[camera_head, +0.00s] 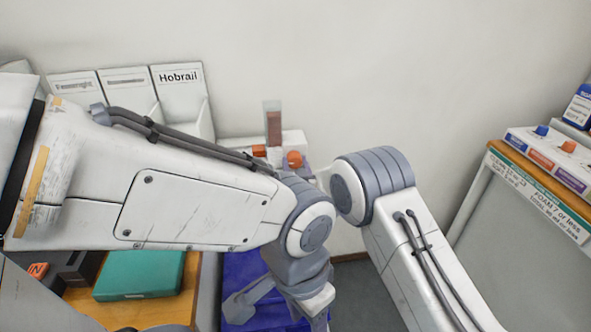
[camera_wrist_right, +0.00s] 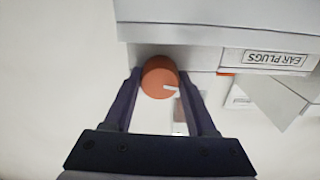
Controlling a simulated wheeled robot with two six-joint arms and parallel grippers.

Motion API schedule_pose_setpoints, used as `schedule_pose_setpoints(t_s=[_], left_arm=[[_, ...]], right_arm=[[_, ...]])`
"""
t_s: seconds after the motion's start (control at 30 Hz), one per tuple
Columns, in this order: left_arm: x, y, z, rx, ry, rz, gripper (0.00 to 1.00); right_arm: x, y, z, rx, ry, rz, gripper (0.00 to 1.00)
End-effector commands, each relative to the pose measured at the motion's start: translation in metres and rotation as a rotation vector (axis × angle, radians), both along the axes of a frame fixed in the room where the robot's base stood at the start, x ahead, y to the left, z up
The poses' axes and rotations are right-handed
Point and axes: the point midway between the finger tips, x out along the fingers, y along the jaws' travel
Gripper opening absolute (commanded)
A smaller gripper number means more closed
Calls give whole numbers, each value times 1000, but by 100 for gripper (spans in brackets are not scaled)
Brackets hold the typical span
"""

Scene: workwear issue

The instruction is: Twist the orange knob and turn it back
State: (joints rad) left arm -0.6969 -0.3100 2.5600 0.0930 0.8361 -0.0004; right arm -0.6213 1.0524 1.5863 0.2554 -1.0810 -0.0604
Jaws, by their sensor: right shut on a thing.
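The orange knob (camera_head: 294,158) is on the front of a white dispenser (camera_head: 294,139) by the wall. In the right wrist view the knob (camera_wrist_right: 159,79) is round, with a white mark at its lower right edge. The dispenser (camera_wrist_right: 215,32) carries an EAR PLUGS label there. My right gripper (camera_wrist_right: 160,73) has one dark finger on each side of the knob and is shut on it. In the head view the right gripper is small and partly hidden at the knob. My left gripper (camera_head: 246,299) hangs low in front; its fingers do not show clearly.
White bins (camera_head: 183,92), one labelled Hobrail, stand at the left wall. A green box (camera_head: 140,275) lies on a wooden surface at lower left. My left arm crosses the middle, close to my right arm.

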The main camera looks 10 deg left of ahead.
Motion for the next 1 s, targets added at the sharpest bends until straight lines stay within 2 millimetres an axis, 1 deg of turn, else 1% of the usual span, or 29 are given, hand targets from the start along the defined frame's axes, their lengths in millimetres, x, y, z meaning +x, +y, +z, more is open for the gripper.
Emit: schedule_pose_setpoints(t_s=[0.03, 0.57, 1.0], left_arm=[[0, 0, -13, 0, 0, 0, 50], [0, 0, -83, 0, 0, 0, 50], [0, 0, -145, 0, 0, 0, 50]], right_arm=[[0, 0, -5, 41, 13, 0, 1], [0, -1, -6, 505, 207, 0, 1], [0, -1, -6, 889, 367, 0, 1]])
